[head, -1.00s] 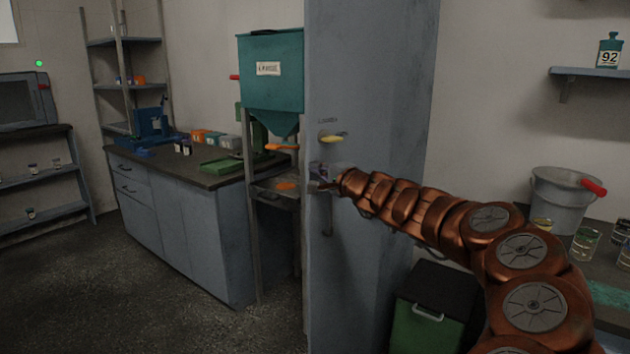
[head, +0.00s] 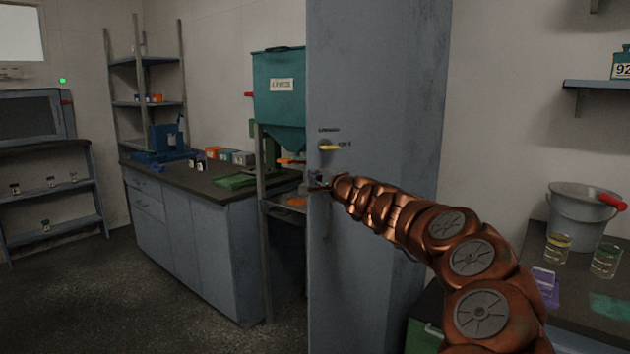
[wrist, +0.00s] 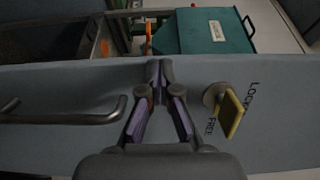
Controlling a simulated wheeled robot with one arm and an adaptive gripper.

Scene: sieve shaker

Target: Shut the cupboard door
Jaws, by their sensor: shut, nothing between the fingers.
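The cupboard door (head: 375,90) is a tall blue-grey panel in the middle of the head view. In the wrist view the door (wrist: 60,80) crosses the picture. A yellow latch knob (wrist: 230,113) with LOCK and FREE lettering is right of my gripper, and a bar handle (wrist: 70,117) is to the left. The knob (head: 329,147) shows above my gripper in the head view. My gripper (wrist: 157,70) is shut and empty, its fingertips at the door's free edge. In the head view my gripper (head: 313,187) is small and partly hidden by my wrist. I cannot tell whether it touches the door.
A teal hopper (head: 278,95) on a stand is just beyond the door's left edge. A counter (head: 190,225) with small items runs along the left, beside open floor (head: 85,290). At right, a table holds a bucket (head: 580,220) and jars. A green bin (head: 425,335) stands low near the door.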

